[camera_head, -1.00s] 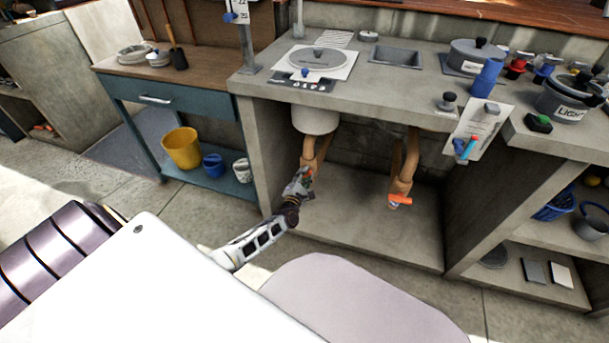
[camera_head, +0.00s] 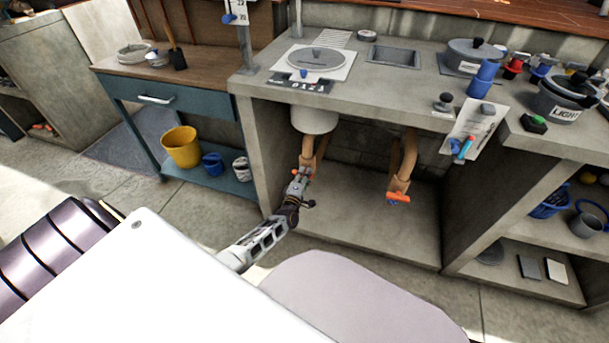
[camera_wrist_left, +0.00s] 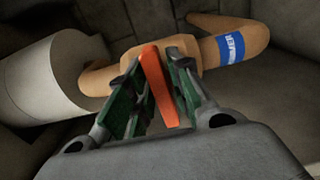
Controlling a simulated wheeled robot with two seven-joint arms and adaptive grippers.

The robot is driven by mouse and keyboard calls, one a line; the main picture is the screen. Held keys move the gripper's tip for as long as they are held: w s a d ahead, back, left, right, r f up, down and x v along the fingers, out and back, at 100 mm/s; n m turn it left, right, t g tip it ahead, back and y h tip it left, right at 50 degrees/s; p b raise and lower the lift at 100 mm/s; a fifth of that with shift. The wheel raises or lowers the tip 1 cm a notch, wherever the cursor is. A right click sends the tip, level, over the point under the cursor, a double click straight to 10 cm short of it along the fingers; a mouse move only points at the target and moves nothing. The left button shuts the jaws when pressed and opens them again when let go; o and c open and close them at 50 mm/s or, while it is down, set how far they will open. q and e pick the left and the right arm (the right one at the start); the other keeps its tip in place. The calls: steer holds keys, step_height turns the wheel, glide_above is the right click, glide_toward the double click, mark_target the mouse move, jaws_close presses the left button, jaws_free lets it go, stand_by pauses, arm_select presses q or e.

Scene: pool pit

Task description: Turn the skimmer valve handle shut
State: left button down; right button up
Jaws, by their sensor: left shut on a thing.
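The skimmer valve is on a tan pipe (camera_wrist_left: 210,53) with a blue label that is partly readable, ending in "MMER". Its orange handle (camera_wrist_left: 158,85) lies crosswise to the pipe in the left wrist view. My left gripper (camera_wrist_left: 156,80) is shut on this handle, with one green-padded finger on each side. In the head view my left gripper (camera_head: 302,172) is at the left pipe under the counter and mostly hides the handle. My right gripper is not in view.
A second pipe with an orange handle (camera_head: 399,197) hangs to the right, apart from my gripper. A pale round basin (camera_head: 314,120) is above the left pipe. The concrete counter (camera_head: 400,92) overhangs both, with side walls around. The cabinet floor (camera_head: 360,235) is clear.

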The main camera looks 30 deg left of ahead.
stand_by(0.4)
arm_select(q)
steer(key=c, duration=1.4)
jaws_free()
steer(key=shift+c, duration=0.2)
steer(key=shift+s, duration=0.15)
steer(key=v, duration=1.1)
steer(key=shift+s+d, duration=0.2)
steer(key=shift+s, duration=0.1)
